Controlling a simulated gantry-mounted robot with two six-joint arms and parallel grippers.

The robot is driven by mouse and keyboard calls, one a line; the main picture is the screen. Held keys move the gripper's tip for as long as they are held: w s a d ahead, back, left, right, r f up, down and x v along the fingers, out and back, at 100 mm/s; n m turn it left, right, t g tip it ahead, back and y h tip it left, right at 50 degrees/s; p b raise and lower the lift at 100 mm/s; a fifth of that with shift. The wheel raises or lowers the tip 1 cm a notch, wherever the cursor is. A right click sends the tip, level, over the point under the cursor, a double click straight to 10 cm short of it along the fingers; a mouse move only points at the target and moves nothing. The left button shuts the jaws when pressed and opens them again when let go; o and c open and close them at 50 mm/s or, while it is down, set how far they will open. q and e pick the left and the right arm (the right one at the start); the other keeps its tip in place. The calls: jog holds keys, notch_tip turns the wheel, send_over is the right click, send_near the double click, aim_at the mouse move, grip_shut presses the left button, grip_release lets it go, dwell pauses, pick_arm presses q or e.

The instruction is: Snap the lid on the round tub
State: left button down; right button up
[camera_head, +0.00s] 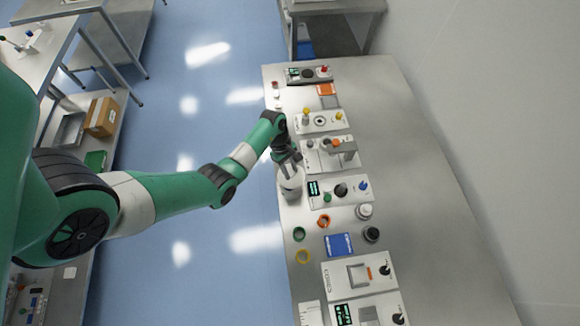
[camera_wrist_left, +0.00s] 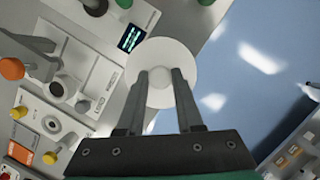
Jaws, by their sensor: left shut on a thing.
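My left gripper (camera_head: 288,163) points down over the near-left edge of the steel bench. In the left wrist view its two fingers (camera_wrist_left: 160,76) are shut on the middle of the round white lid (camera_wrist_left: 163,48). In the head view the lid (camera_head: 291,180) shows as a pale disc below the fingers. The round tub (camera_head: 292,193) shows as a grey-white body directly under the lid, near the bench edge. In the wrist view the lid hides the tub. I cannot tell whether the lid is seated or slightly above the rim. My right gripper is out of view.
A control box with a display (camera_head: 338,190) stands close to the right of the tub. A press-like fixture (camera_head: 330,153) is behind it. The bench's right side is bare.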

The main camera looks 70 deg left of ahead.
pick_arm(q)
notch_tip(320, 180, down, 3)
jog(key=b, duration=0.3)
jog(key=shift+f, duration=0.2)
jog(key=shift+f+b, duration=0.65)
jog(key=shift+f, duration=0.3)
jog(key=shift+r+p, duration=0.1)
jog(key=shift+p, duration=0.35)
jog(key=shift+f, duration=0.2)
dwell(0.6)
dwell(0.5)
jog(key=shift+c, duration=2.4)
grip_release()
jog(key=shift+o, duration=0.2)
